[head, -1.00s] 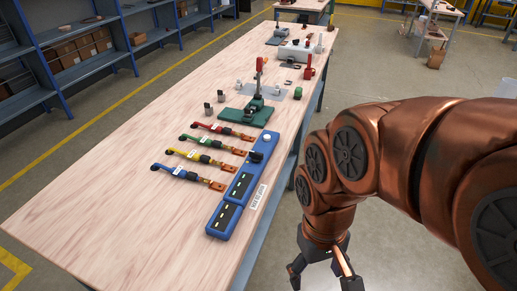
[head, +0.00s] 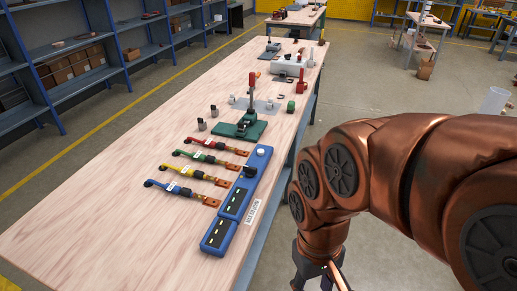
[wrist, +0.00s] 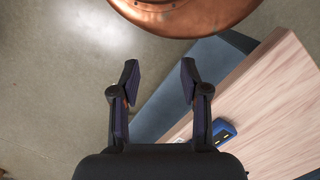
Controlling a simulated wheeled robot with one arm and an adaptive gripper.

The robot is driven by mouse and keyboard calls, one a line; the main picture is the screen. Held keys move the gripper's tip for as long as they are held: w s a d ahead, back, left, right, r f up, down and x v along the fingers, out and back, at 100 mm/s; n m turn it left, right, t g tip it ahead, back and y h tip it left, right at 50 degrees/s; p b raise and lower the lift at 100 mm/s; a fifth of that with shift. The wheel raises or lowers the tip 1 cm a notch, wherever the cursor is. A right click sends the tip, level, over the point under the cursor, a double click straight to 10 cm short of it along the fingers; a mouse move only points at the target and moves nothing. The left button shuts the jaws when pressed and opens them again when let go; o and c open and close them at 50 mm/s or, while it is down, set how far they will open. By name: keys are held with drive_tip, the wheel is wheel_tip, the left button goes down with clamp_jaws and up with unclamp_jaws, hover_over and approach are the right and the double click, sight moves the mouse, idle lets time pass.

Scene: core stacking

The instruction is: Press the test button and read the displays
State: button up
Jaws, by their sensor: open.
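A long blue test unit (head: 232,210) lies on the wooden workbench near its right edge. A round white button (head: 263,151) is at its far end, with a black knob-like part (head: 249,171) nearer. Two dark display panels with small lit marks follow: the upper display (head: 235,199) and the lower display (head: 217,234). Their readings are too small to tell. My gripper (wrist: 157,75) is open and empty in the wrist view, over the floor beside the bench. In the head view it is partly cut off at the bottom, right of the unit. A corner of the unit shows in the wrist view (wrist: 223,130).
Red, green, yellow and blue cable-like leads (head: 184,189) lie left of the unit. A green-based clamp fixture (head: 238,130) stands beyond it. A white label (head: 252,212) lies beside the unit. The bench's near left surface (head: 110,225) is clear. Shelves (head: 75,50) line the left wall.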

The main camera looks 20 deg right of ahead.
clamp_jaws()
idle(1.4)
